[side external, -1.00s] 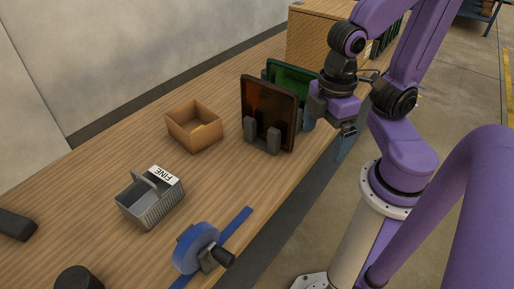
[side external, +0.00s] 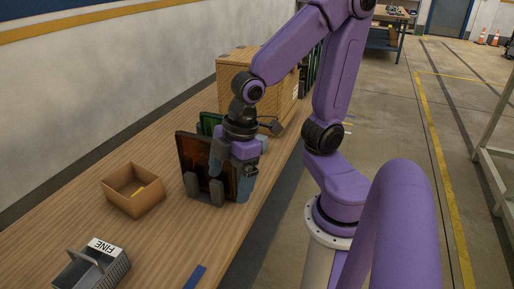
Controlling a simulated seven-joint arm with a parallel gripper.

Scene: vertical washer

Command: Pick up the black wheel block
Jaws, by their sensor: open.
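No black wheel block shows in the current side view; the near part of the bench, where dark objects stood in the earlier picture, is outside the frame. My gripper (side external: 231,184) is open and points down in front of the upright dark amber panel (side external: 193,152). One finger overlaps the panel in the picture; I cannot tell whether it touches. Nothing is seen held between the fingers.
The panel stands in grey supports (side external: 191,186), with a green panel (side external: 210,121) behind it. An open cardboard box (side external: 121,200), a grey basket marked FINE (side external: 112,270) and a blue strip (side external: 195,277) are on the bench. A wooden cabinet (side external: 235,82) stands behind.

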